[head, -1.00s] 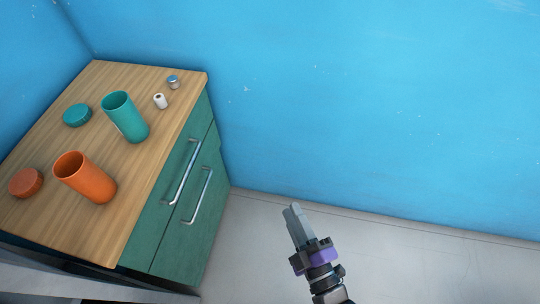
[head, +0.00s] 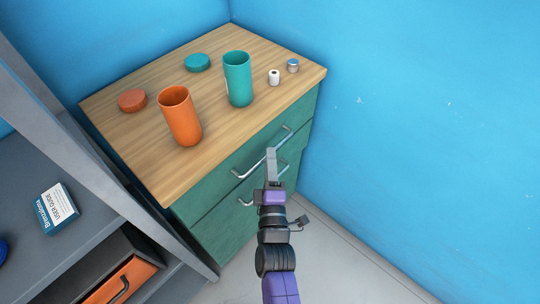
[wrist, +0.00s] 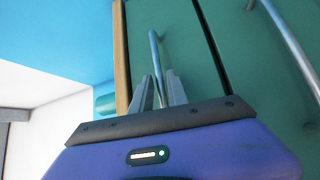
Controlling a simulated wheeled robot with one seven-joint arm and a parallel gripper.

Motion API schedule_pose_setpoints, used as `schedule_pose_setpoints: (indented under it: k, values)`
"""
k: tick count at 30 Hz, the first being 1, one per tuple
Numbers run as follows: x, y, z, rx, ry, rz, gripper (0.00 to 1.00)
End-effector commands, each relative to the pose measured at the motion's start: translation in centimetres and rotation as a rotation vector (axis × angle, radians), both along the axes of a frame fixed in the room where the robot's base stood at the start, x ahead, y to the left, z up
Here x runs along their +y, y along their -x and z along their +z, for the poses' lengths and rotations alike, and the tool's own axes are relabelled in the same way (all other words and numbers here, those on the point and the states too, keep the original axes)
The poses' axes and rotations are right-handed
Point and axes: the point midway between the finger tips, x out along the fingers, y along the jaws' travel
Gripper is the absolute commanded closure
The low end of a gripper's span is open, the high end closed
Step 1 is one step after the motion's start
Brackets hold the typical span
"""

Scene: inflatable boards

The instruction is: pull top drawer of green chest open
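The green chest (head: 225,235) has a wooden top (head: 215,125) and shows two green drawer fronts with silver bar handles. The top drawer (head: 215,185) looks shut, its front flush with the chest. Its handle (head: 248,170) is partly covered by my gripper (head: 271,155) in the head view. In the wrist view, the top handle (wrist: 154,50) runs down between my two fingers (wrist: 160,88). The fingers stand apart, one on either side of the bar, with a gap showing. Whether either finger touches the bar cannot be told. The lower handle (wrist: 285,35) is off to the right there.
An orange cup (head: 181,118), a teal cup (head: 238,80), their lids and two small items stand on the chest top. A grey shelf (head: 70,185) with a boxed item stands at left. Blue walls close the back and right; bare floor (head: 330,260) lies right.

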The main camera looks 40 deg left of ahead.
Motion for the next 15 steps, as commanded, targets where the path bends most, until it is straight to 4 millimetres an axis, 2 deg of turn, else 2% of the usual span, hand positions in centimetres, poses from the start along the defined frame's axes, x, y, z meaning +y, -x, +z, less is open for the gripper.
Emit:
schedule_pose_setpoints:
  k: [6,15]
  values:
    - [1.2,-1.5,0.2,0.001,-0.001,-0.001,0.80]
    - [1.4,-1.7,0.3,0.000,0.000,0.000,0.80]
